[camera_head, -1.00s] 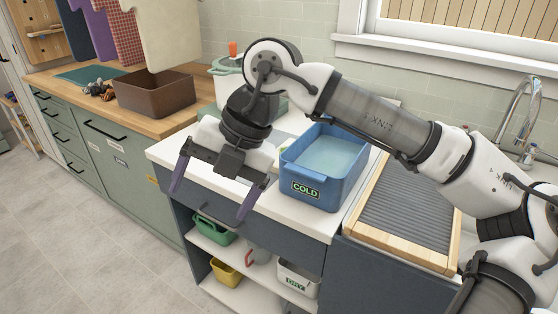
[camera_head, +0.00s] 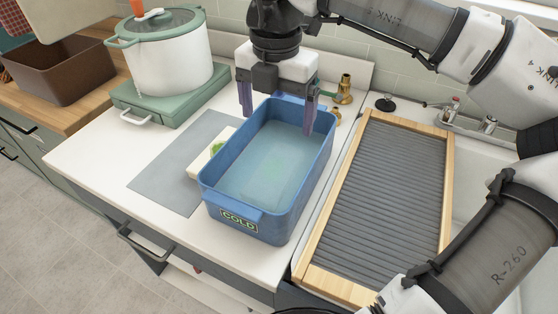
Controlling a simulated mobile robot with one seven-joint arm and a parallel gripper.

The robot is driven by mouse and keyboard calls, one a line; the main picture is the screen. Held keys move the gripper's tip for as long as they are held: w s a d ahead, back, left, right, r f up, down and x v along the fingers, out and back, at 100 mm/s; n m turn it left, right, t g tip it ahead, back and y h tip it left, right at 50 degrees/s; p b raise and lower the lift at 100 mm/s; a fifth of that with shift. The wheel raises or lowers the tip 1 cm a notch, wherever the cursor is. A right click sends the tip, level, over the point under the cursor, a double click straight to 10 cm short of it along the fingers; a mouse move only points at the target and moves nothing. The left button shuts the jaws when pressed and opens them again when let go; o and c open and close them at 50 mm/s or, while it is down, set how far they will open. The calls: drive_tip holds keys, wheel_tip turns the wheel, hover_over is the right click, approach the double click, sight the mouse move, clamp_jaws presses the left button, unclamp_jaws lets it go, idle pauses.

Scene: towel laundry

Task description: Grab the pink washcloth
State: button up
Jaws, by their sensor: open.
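I see no pink washcloth in this view. My gripper (camera_head: 279,122) points down with its two purple-grey fingers apart, open and empty. It is at the far end of the blue tub marked COLD (camera_head: 241,221); one finger is by the tub's far left corner and the other is at its far right side. Whether the fingertips touch the tub I cannot tell. The tub holds pale bluish water, and I make out no cloth in it.
A white pot with a green lid (camera_head: 168,57) stands on a green stove (camera_head: 145,112). A grey mat (camera_head: 160,181) lies left of the tub, with a soap-like green and white piece (camera_head: 203,158). A ribbed washboard (camera_head: 383,190) is on the right. A brown bin (camera_head: 62,72) stands at the far left.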

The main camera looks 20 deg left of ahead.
drive_tip(key=p, duration=0.1)
hover_over(275, 169)
wheel_tip(275, 169, down, 8)
drive_tip(key=shift+s+d+r, duration=0.1)
drive_tip(key=shift+s+d, duration=0.05)
drive_tip(key=shift+f+p, duration=0.95)
drive_tip(key=shift+f, duration=1.7)
drive_tip(key=c, duration=1.2)
drive_tip(key=shift+r, duration=0.15)
